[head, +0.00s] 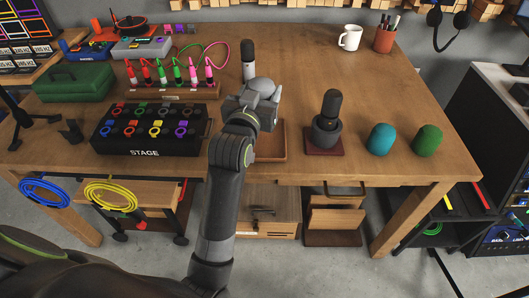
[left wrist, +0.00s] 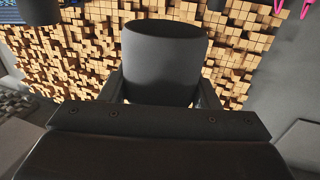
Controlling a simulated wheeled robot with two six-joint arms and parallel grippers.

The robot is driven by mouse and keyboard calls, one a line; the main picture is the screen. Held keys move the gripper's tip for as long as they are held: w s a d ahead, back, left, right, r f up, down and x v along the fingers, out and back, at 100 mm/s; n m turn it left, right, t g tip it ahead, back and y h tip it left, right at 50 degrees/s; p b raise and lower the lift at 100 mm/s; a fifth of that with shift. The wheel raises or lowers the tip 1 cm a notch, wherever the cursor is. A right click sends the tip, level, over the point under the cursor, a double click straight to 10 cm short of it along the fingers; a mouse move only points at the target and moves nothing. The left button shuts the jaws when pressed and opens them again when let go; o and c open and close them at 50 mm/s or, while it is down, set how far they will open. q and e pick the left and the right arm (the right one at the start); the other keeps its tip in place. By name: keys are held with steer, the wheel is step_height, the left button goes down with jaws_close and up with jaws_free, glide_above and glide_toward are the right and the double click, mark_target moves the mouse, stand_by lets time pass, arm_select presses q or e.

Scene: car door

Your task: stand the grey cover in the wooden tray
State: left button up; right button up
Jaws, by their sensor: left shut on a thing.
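My left gripper (head: 264,92) is above the table in the middle of the head view. It is shut on the grey cover (left wrist: 164,65), a dark grey cup shape seen between the fingers in the left wrist view, its open rim toward the top of that picture. In the head view I cannot clearly tell the cover from the grey gripper parts. The wooden tray (head: 271,150) is a shallow orange-brown tray near the table's front edge, below and partly behind my left gripper and forearm. The cover is apart from the tray. My right gripper is not in view.
A dark microphone stands in a holder (head: 325,132) right of the tray. A teal cover (head: 380,139) and a green cover (head: 428,141) stand further right. A grey upright cylinder (head: 249,60) is behind my gripper. The black STAGE box (head: 150,130) lies left. The back right table is mostly clear.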

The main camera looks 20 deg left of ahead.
arm_select(q)
steer(key=b, duration=0.2)
glide_above(265, 147)
step_height(265, 147, down, 4)
steer(key=f, duration=0.1)
step_height(265, 147, down, 5)
steer(key=shift+r+b, duration=0.1)
steer(key=shift+b, duration=0.4)
steer(key=shift+f+b, duration=0.4)
steer(key=shift+f, duration=1.9)
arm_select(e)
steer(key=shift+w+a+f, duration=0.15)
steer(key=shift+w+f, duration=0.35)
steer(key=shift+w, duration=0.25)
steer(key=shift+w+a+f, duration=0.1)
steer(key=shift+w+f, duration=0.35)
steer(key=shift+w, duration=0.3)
arm_select(q)
steer(key=shift+f, duration=0.2)
steer(key=o, duration=1)
steer(key=shift+c, duration=0.2)
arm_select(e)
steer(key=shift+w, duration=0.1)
arm_select(q)
steer(key=shift+r, duration=0.2)
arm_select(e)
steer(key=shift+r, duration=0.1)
